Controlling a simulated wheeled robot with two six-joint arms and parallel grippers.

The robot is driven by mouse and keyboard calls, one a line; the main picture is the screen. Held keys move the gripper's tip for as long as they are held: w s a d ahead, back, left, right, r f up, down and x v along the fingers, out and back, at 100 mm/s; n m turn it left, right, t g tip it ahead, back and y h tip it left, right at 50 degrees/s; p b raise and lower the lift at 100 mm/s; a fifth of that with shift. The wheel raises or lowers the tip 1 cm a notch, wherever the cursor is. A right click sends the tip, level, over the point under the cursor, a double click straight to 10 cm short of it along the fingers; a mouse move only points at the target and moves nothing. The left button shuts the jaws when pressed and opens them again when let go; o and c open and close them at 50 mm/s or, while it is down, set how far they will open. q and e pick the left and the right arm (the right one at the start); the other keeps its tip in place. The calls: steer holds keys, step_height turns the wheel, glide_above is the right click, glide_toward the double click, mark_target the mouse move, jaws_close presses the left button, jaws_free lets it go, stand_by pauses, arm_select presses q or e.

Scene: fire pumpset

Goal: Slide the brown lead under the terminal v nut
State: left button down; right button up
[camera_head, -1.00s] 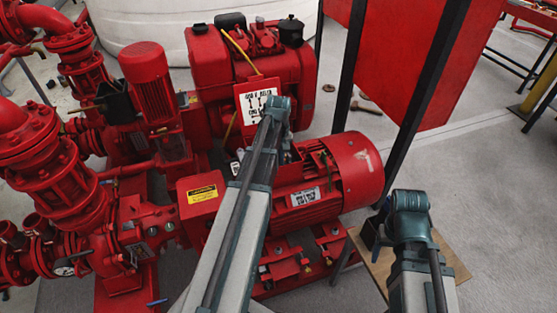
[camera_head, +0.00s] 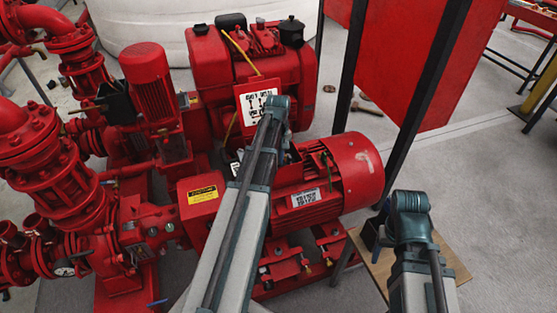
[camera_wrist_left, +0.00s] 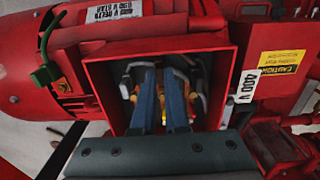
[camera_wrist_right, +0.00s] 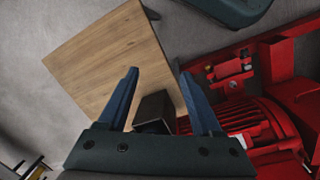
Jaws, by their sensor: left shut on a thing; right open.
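The open red terminal box (camera_wrist_left: 92,72) sits on the motor. My left gripper (camera_wrist_left: 160,72) reaches down into it, its two blue fingers close together. They are shut on a thin thing that I take to be the brown lead, mostly hidden between them. Grey and orange-yellow parts show around the fingers inside the box, too small and dark to tell apart. I cannot make out the terminal V nut. In the head view my left arm hides the fingertips. My right gripper (camera_wrist_right: 158,73) is open and apart from the motor, above a small wooden table.
The red motor (camera_head: 345,170) lies around the box, with pump pipework to the left and the engine (camera_head: 250,65) behind. A dark post (camera_head: 425,110) stands behind my right arm.

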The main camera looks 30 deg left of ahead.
arm_select(q)
steer(key=shift+w+a, duration=0.6)
steer(key=shift+a, duration=0.05)
steer(key=c, duration=0.9)
jaws_free()
steer(key=shift+o, duration=0.3)
steer(key=o, duration=0.3)
steer(key=shift+r, duration=0.15)
step_height(320, 180, up, 9)
steer(key=p, duration=0.9)
